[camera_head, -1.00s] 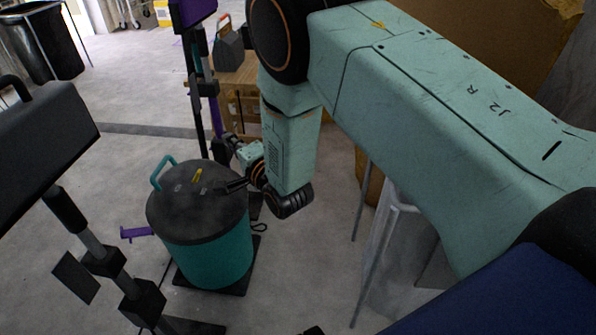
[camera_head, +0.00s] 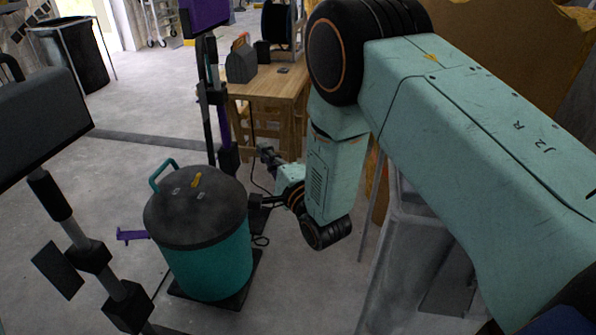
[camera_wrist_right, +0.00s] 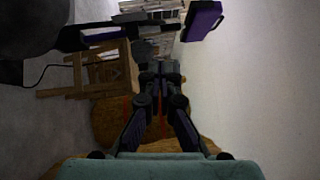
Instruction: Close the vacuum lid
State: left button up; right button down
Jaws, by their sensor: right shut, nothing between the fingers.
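The vacuum is a teal drum (camera_head: 212,268) standing on a dark base in the head view. Its dark round lid (camera_head: 205,217) lies flat across the top, with a teal loop handle (camera_head: 156,178) at the rear left and a small yellow piece (camera_head: 197,180) on top. I see no gap under the lid's front rim. My right gripper (camera_head: 256,201) is just right of the lid's edge, apart from it as far as I can tell, shut and empty. In the right wrist view its fingers (camera_wrist_right: 158,70) are together. My left gripper is not in view.
A wooden table (camera_head: 270,88) with a grey toolbox (camera_head: 241,62) stands behind. A dark stand with a purple top (camera_head: 205,14) rises behind the drum. Another dark stand (camera_head: 80,245) is at left. A grey bin (camera_head: 415,235) stands below my right arm.

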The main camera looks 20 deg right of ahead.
jog(key=s+d+f+n+g+h+p, duration=0.25)
jog(key=s+f+n+g, duration=0.3)
jog(key=s+f, duration=0.35)
jog(key=s+d+f+n+g+h+p, duration=0.1)
jog(key=s+d+f+n+g+p, duration=0.3)
jog(key=s+f+n, duration=0.5)
jog(key=s+r+g+p, duration=0.1)
jog(key=s+g+p, duration=0.1)
jog(key=s, duration=0.6)
jog(key=s+r+n+g+p, duration=0.1)
jog(key=s+g, duration=0.3)
jog(key=s, duration=0.5)
jog(key=s+r+n+g+p, duration=0.1)
jog(key=s+r+g+p, duration=0.1)
jog(key=s, duration=0.7)
jog(key=shift+r+g+p, duration=0.3)
jog(key=shift+g+p, duration=0.2)
jog(key=shift+g, duration=0.25)
